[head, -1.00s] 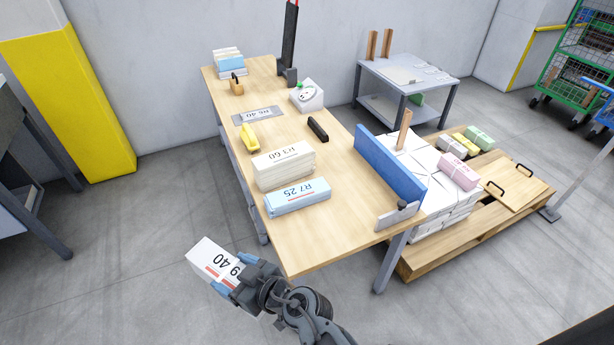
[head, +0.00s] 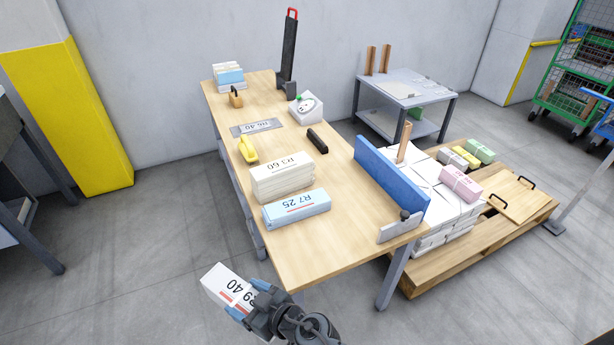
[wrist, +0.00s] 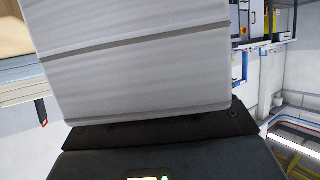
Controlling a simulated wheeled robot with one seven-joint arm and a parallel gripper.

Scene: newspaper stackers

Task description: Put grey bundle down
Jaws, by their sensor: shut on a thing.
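The grey-white bundle marked "R9 40" (head: 228,287) is held in my gripper (head: 243,312) in the head view. It is in the air beside the near left edge of the wooden table (head: 310,262), clear of the tabletop. In the wrist view the bundle (wrist: 140,75) fills the upper middle, with a darker strap across it. My gripper is shut on it; the fingertips are partly hidden by the bundle.
On the table lie a blue bundle "R7 25" (head: 297,209) and a white stack "R3 60" (head: 283,178). A blue upright board (head: 392,182) stands along the right edge. The table's near end is bare. A pallet (head: 440,262) with stacks stands to the right.

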